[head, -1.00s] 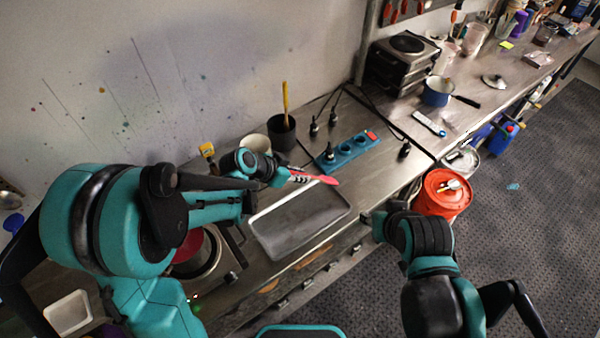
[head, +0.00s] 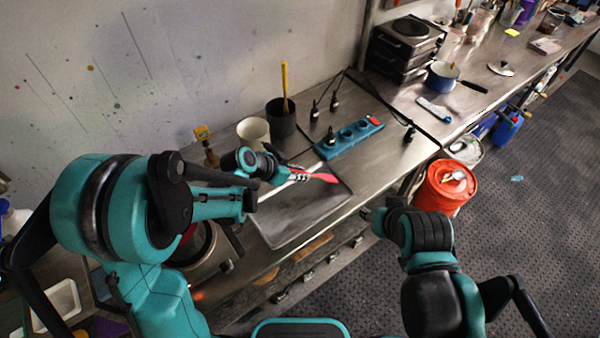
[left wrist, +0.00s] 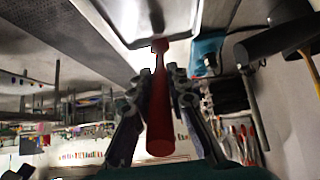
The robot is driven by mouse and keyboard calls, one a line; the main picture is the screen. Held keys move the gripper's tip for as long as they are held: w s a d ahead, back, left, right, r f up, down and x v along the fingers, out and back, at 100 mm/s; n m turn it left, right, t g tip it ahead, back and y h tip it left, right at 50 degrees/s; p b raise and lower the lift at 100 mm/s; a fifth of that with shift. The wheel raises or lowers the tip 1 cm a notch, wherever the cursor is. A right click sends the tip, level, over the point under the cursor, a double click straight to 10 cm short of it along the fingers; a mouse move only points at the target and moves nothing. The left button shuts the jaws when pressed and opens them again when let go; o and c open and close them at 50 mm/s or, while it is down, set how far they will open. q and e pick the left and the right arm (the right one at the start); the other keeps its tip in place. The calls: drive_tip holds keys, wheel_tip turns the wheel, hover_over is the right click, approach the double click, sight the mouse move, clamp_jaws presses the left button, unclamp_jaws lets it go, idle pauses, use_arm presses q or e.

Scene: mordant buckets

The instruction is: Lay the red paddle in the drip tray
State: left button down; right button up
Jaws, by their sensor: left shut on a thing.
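The red paddle (head: 325,177) is held by my left gripper (head: 301,175), its flat end over the back part of the drip tray. In the left wrist view the paddle (left wrist: 160,125) stands between both fingers (left wrist: 160,92), and its far end overlaps the tray (left wrist: 178,10). I cannot tell whether paddle and tray touch. The grey drip tray (head: 290,228) lies on the steel bench and looks empty; my left gripper hides its back left part. My right gripper (head: 370,213) is low beside the bench's front edge; its fingers are too small to read.
A blue power strip (head: 348,139) lies just behind the tray. A cream pot (head: 253,132) and a dark pot (head: 281,118) with a yellow handle stand at the back. A hot plate is left of the tray. An orange bucket (head: 443,190) stands right of the bench.

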use_arm(q)
drive_tip(key=c, duration=1.4)
unclamp_jaws()
drive_tip(key=shift+r, duration=0.1)
drive_tip(key=v, duration=1.2)
